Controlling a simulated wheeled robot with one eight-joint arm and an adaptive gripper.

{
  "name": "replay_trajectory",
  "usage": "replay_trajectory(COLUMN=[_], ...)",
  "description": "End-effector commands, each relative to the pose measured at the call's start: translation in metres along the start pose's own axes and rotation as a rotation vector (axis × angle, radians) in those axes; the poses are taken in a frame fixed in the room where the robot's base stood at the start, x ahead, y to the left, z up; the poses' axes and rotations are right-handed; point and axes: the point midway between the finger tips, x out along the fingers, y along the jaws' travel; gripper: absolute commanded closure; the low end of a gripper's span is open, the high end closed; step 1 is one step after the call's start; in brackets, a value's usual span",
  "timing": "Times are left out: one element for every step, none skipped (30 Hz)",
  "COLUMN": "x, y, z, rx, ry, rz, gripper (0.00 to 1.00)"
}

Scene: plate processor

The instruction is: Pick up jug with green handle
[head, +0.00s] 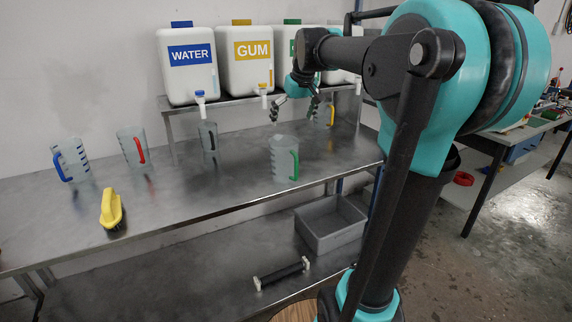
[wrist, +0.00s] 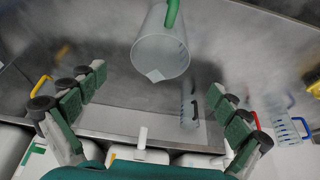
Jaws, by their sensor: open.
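The jug with the green handle (head: 284,158) stands upright on the steel table near its front edge, its handle (head: 295,164) on the right side. In the wrist view the clear jug (wrist: 160,55) is at the top middle, with its green handle (wrist: 172,13) at the top edge. My gripper (head: 294,108) is open and empty, above and behind the jug in the head view. In the wrist view its two fingers (wrist: 155,92) are spread wide and the jug lies beyond them, apart from them.
Jugs with blue (head: 70,160), red (head: 133,148), black (head: 208,136) and yellow (head: 325,113) handles stand on the table. A yellow brush (head: 111,208) lies front left. Labelled white canisters (head: 188,75) stand on a raised shelf behind. A grey crate (head: 330,225) sits below.

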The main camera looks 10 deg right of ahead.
Motion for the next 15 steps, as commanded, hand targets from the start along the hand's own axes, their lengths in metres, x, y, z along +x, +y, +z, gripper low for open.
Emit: replay_trajectory(x=[0.011, 0.017, 0.025, 0.031, 0.037, 0.045, 0.051, 0.057, 0.065, 0.07, 0.076, 0.082, 0.087, 0.09, 0.094], y=[0.0, 0.0, 0.0, 0.0, 0.0, -0.001, -0.001, -0.001, -0.001, -0.001, -0.001, -0.001, -0.001, -0.001, -0.001], z=[0.0, 0.0, 0.0, 0.0, 0.0, 0.0, 0.0, 0.0, 0.0, 0.0, 0.001, 0.0, 0.0, 0.001, 0.001], rx=[-0.001, 0.0, -0.001, -0.001, -0.001, -0.001, -0.001, -0.001, -0.001, -0.001, -0.001, -0.001, -0.001, -0.001, 0.0], ry=[0.0, 0.0, 0.0, 0.0, 0.0, 0.0, 0.0, 0.0, 0.0, 0.0, 0.0, 0.0, 0.0, 0.0, 0.0], rz=[0.0, 0.0, 0.0, 0.0, 0.0, 0.0, 0.0, 0.0, 0.0, 0.0, 0.0, 0.0, 0.0, 0.0, 0.0], gripper=[0.0, 0.0, 0.0, 0.0, 0.0, 0.0, 0.0, 0.0, 0.0, 0.0, 0.0, 0.0, 0.0, 0.0, 0.0])
